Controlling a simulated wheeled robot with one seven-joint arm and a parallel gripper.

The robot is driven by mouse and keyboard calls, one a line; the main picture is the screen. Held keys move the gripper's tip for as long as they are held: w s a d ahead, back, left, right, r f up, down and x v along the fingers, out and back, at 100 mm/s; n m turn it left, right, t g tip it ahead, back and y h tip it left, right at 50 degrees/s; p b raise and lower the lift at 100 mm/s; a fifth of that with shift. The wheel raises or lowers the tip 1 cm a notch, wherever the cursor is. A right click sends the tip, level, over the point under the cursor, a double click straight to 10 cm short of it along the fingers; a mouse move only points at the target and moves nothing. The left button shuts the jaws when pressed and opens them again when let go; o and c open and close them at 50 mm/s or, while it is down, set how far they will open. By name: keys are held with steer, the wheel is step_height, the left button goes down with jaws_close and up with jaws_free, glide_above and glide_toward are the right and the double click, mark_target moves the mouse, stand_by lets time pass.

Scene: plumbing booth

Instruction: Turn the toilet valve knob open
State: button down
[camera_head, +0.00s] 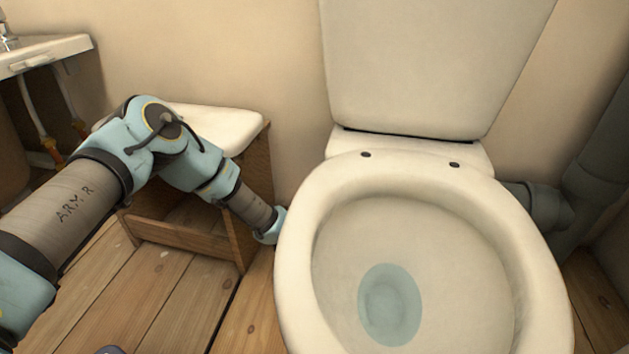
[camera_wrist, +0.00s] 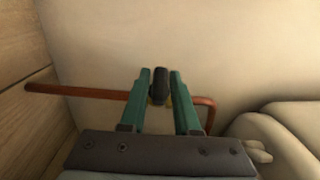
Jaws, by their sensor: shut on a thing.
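The valve knob (camera_wrist: 160,84) is a small dark piece in the wrist view, on a copper pipe (camera_wrist: 85,92) that runs along the wall. A bit of yellow shows just below the knob. My gripper (camera_wrist: 160,78) has its two green fingers on either side of the knob and is shut on it. In the head view my arm reaches down between the wooden stool and the toilet (camera_head: 300,240). The fingers and the knob are hidden there behind the bowl.
A wooden stool (camera_head: 255,180) with a white top stands close beside my arm. A sink (camera_head: 45,52) is at the far left. Grey drain pipes (camera_head: 590,165) stand right of the toilet. Bare floorboards (camera_head: 150,300) lie in front of the stool.

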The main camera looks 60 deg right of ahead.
steer(key=shift+s+r+y+p, duration=0.1)
steer(key=shift+r+y+p, duration=0.25)
steer(key=shift+p, duration=0.65)
steer(key=y+p, duration=0.1)
steer(key=p, duration=0.3)
steer(key=shift+r+n+g, duration=0.2)
steer(key=shift+n+g, duration=0.1)
steer(key=shift+n, duration=0.1)
steer(key=n+g+y+p, duration=0.1)
steer(key=y+p, duration=0.1)
steer(key=p, duration=0.3)
steer(key=shift+d+f, duration=0.1)
steer(key=shift+f, duration=0.05)
steer(key=n+g+y+p, duration=0.1)
steer(key=n+g+y, duration=0.1)
steer(key=y, duration=0.1)
steer(key=shift+f+g+p, duration=0.25)
steer(key=shift+g+p, duration=0.15)
steer(key=shift+s+n+g+y+b, duration=0.1)
steer(key=shift+n+g+y+b, duration=0.35)
steer(key=shift+g+y, duration=0.7)
steer(key=shift+s+d+y, duration=0.1)
steer(key=shift+y, duration=0.2)
steer(key=c, duration=0.9)
jaws_free()
steer(key=shift+o, duration=0.6)
steer(key=shift+f, duration=0.1)
